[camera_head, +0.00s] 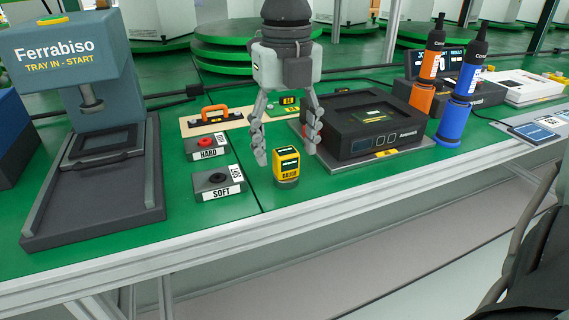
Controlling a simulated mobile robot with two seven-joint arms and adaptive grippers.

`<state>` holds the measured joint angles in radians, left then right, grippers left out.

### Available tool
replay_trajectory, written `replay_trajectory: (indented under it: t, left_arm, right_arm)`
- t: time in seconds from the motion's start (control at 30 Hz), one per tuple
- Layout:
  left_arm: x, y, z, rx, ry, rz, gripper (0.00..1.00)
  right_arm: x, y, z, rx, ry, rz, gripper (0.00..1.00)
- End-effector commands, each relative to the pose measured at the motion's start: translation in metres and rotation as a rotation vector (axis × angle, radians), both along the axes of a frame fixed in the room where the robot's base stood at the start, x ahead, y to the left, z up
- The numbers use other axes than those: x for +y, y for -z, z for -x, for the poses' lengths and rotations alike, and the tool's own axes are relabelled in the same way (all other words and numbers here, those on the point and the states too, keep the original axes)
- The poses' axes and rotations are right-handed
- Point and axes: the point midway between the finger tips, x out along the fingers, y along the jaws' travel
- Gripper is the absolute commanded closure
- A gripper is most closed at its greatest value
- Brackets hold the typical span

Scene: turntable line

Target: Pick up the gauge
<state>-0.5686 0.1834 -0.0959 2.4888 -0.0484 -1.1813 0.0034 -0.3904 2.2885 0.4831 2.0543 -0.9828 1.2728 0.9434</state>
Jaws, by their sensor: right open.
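The gauge (287,163) is a small yellow block with a dark screen and a dark round base. It stands upright on the green table near its front edge. My right gripper (286,150) points down with its two fingers spread, one on each side of the gauge's upper part in the picture. The fingers are open, and I cannot tell whether either touches the gauge. My left gripper is not in view.
A dark box device (365,128) stands close to the right of the gripper. The HARD (208,147) and SOFT (218,184) blocks lie to the left. A press (85,130) stands at far left.

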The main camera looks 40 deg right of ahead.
Motion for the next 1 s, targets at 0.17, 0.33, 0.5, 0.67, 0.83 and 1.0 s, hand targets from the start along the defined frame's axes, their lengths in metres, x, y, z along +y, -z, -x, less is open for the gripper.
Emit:
replay_trajectory:
  t: [0.17,0.33,0.5,0.67,0.83,1.0]
  left_arm:
    - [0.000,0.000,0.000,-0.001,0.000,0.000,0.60]
    - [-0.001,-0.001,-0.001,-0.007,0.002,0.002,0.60]
    - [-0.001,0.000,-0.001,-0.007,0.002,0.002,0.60]
    - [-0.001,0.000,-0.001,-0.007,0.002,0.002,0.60]
    - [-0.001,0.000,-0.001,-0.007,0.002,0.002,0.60]
    - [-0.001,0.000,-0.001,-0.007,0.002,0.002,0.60]
  right_arm:
    - [0.000,0.027,0.001,0.004,0.000,-0.002,0.38]
    - [0.000,0.035,0.000,-0.001,0.000,-0.003,0.38]
    - [0.000,0.034,0.000,-0.001,0.001,-0.003,0.39]
    - [0.000,0.034,0.000,-0.001,0.001,-0.003,0.59]
    - [0.000,0.034,0.000,0.000,0.001,-0.003,0.80]
    - [0.000,0.034,0.000,-0.001,0.001,-0.003,1.00]
